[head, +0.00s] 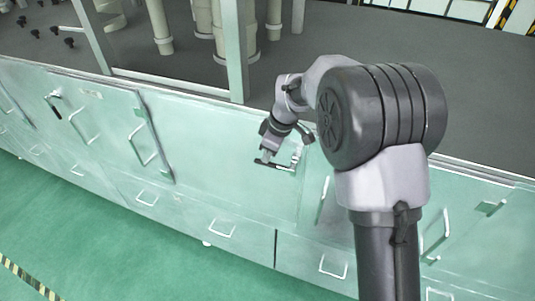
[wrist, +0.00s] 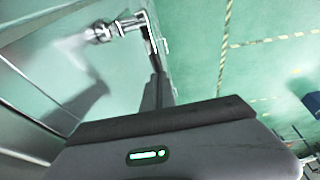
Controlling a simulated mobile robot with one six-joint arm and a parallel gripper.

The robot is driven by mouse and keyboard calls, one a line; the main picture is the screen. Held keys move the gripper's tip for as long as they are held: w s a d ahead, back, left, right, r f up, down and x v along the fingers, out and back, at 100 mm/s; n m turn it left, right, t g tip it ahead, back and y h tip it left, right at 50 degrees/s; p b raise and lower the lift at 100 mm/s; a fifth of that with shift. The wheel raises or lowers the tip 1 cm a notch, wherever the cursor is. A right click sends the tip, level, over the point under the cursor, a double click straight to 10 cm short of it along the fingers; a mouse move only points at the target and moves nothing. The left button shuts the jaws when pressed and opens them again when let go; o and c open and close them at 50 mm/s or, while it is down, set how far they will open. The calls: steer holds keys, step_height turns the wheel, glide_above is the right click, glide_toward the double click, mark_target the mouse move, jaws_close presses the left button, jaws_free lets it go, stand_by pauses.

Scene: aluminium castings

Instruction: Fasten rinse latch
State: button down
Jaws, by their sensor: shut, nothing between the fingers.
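My gripper (head: 276,162) is in front of the pale green cabinet wall in the head view, at the end of my folded arm. It is shut and empty. A small bright metal fitting, which looks like a latch (head: 296,157), shows just right of it, partly hidden by the gripper. In the wrist view, a silver latch (wrist: 122,27) with a round pivot and a bent lever stands out from the green panel, beyond my dark finger. I cannot tell whether gripper and latch touch, or whether the latch is fastened. No label shows which latch is the rinse one.
Left of the gripper is a cabinet door (head: 100,118) with bar handles and another small catch (head: 54,95). Drawers with handles (head: 222,229) run along below. Posts (head: 238,60) and pale pipes (head: 160,30) stand above the cabinet's top. The green floor (head: 120,255) in front is clear.

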steer(key=shift+a+p, duration=0.15)
steer(key=shift+p, duration=0.3)
steer(key=shift+f+h, duration=0.2)
steer(key=shift+h, duration=0.2)
steer(key=shift+p, duration=0.3)
